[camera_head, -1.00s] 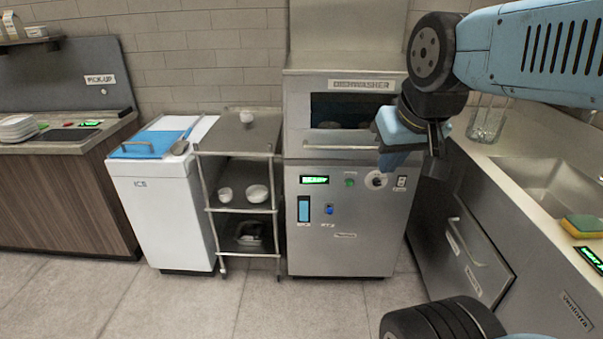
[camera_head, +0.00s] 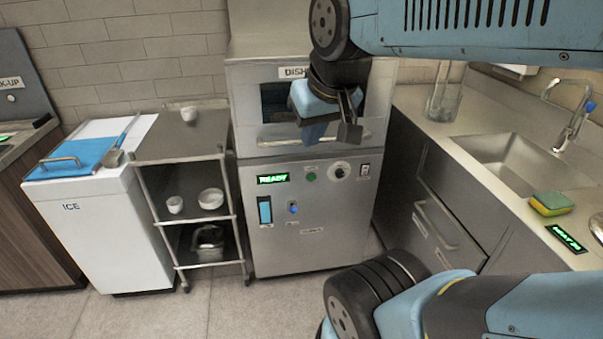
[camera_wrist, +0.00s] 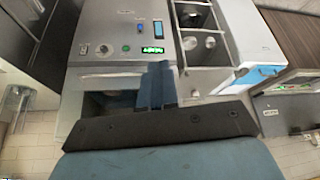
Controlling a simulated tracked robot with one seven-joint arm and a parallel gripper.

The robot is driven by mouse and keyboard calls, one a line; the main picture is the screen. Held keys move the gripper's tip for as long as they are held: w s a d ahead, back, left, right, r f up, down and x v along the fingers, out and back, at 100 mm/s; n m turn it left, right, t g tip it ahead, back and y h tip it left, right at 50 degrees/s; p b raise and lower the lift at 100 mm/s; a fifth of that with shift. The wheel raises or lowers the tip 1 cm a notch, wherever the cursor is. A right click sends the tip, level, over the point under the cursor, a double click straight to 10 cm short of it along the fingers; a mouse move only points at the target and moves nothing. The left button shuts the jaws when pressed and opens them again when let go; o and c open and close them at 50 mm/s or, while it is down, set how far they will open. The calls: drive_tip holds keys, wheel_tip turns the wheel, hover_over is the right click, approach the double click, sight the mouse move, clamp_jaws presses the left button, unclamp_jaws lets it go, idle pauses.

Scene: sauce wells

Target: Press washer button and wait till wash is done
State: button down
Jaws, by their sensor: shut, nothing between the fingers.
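The steel dishwasher (camera_head: 330,250) stands in the middle of the head view. Its display (camera_head: 272,179) reads "READY" in green. Beside it are a round green button (camera_head: 311,177), a dial (camera_head: 341,170) and a switch (camera_head: 365,170). A blue knob (camera_head: 293,208) sits lower, beside a blue gauge (camera_head: 265,212). My gripper (camera_head: 330,134) is shut and empty, and in the head view it overlaps the upper hatch, above the panel. It covers part of the label and opening. The wrist view shows the panel upside down, with the green button (camera_wrist: 139,48) and my shut fingers (camera_wrist: 156,88).
A steel cart (camera_head: 146,205) with bowls stands left of the dishwasher, beside a white ice bin (camera_head: 90,240) with a blue lid. On the right is a counter with a sink (camera_head: 520,160), a sponge (camera_head: 550,204) and a glass container (camera_head: 443,104). Floor in front is clear.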

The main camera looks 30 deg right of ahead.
sight(311, 178)
drive_tip(key=w+d+f+n+g+h, duration=0.2)
drive_tip(key=w+d+f+g+h, duration=0.35)
drive_tip(key=w+d+f, duration=0.5)
drive_tip(key=w+d+f+n+g+h, duration=0.1)
drive_tip(key=w+d+f+g+h, duration=0.5)
drive_tip(key=f, duration=0.7)
drive_tip(key=w+f+n+t+h, duration=0.2)
drive_tip(key=w+f+n+t, duration=0.4)
drive_tip(key=f, duration=0.4)
drive_tip(key=w+f+n+t+h, duration=0.3)
drive_tip(key=w+f+n+t, duration=0.3)
drive_tip(key=f+t, duration=0.3)
drive_tip(key=shift+d+f+n+h, duration=0.4)
drive_tip(key=shift+f+n, duration=0.3)
drive_tip(key=shift+f, duration=0.25)
drive_tip(key=shift+d+t, duration=0.1)
drive_tip(key=shift+t, duration=0.15)
drive_tip(key=shift+w+d, duration=0.4)
drive_tip(key=shift+w, duration=1)
drive_tip(key=shift+w+d, duration=0.4)
drive_tip(key=shift+w, duration=1.05)
drive_tip(key=shift+w+d, duration=0.4)
drive_tip(key=shift+w, duration=1)
drive_tip(key=shift+w, duration=0.15)
drive_tip(key=shift+w+d+r, duration=0.1)
drive_tip(key=shift+w+d, duration=0.05)
drive_tip(key=shift+w, duration=0.2)
